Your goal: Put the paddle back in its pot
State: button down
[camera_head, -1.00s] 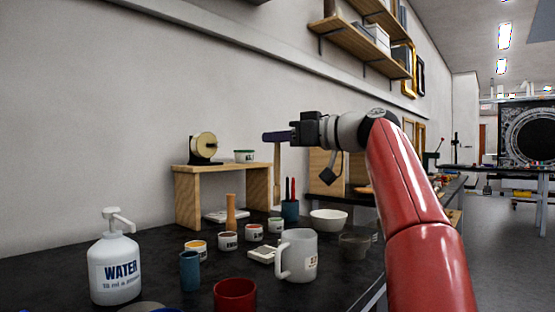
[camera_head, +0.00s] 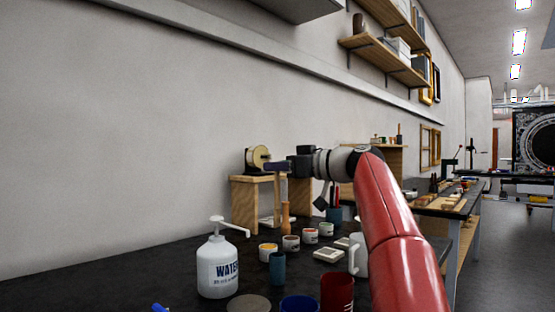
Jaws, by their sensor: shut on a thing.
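My gripper (camera_head: 291,165) is shut on the paddle (camera_head: 276,167), above the back of the dark bench. The paddle has a dark purple part at the jaws, and a pale wooden strip below it seems to belong to it. The strip overlaps the wooden stand in the picture, so its lower end is unclear. A teal pot (camera_head: 277,269) stands upright on the bench, nearer the camera and well below the gripper. Another teal pot (camera_head: 335,215), holding red-handled tools, stands farther back, beside my arm. I cannot tell which pot is the paddle's.
A white water bottle (camera_head: 217,268) stands at left. Several small labelled tubs (camera_head: 291,243), a wooden stand (camera_head: 244,205), a red cup (camera_head: 337,291), a blue bowl (camera_head: 299,304) and a white mug (camera_head: 360,258), partly behind my arm, crowd the bench.

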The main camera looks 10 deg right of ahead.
aim_at(278, 219)
notch_tip(278, 219, down, 12)
jog(key=b, duration=0.5)
jog(key=shift+f, duration=0.2)
jog(key=c, duration=1.4)
grip_release()
jog(key=b+v, duration=0.4)
jog(key=v, duration=0.6)
jog(key=shift+f+b, duration=0.2)
jog(key=shift+b, duration=0.1)
jog(key=shift+s, duration=0.1)
